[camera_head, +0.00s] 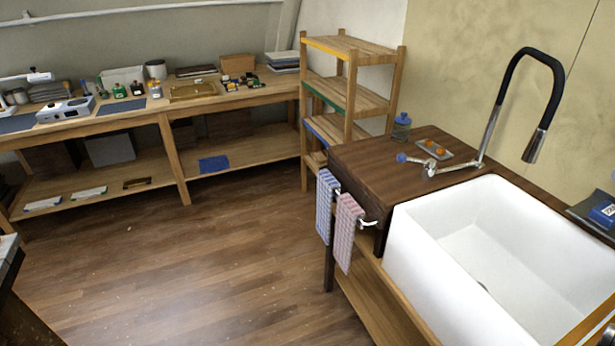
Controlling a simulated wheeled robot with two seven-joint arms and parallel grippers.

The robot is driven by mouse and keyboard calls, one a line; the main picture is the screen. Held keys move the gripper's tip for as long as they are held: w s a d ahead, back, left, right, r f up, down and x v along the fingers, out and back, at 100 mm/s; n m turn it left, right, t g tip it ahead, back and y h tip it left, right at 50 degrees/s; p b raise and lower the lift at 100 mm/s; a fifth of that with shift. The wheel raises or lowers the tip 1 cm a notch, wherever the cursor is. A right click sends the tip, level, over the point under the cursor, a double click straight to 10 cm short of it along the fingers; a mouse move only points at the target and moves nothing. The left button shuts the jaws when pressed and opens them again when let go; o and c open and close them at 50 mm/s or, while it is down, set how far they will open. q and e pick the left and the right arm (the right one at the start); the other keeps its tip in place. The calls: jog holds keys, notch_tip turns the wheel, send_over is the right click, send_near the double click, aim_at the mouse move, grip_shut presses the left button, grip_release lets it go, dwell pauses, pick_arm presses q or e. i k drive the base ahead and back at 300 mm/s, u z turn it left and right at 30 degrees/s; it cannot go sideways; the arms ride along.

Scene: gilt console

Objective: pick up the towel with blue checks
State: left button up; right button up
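The towel with blue checks (325,206) hangs from a metal rail on the left side of the dark wooden sink unit. A towel with red or pink checks (347,232) hangs beside it on the same rail, nearer to me. The two towels are close together, and the red one may cover a little of the blue one's edge. Neither of my grippers is in view.
The sink unit's wooden top (375,160) and white basin (440,250) fill the right, with a tall black-hosed faucet (540,75). A wooden shelf rack (345,95) stands behind. A long workbench (165,105) runs along the back left. The floor (190,270) is clear.

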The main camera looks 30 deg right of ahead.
aim_at(325, 182)
jog(key=i, duration=3.15)
jog(key=z, duration=1.95)
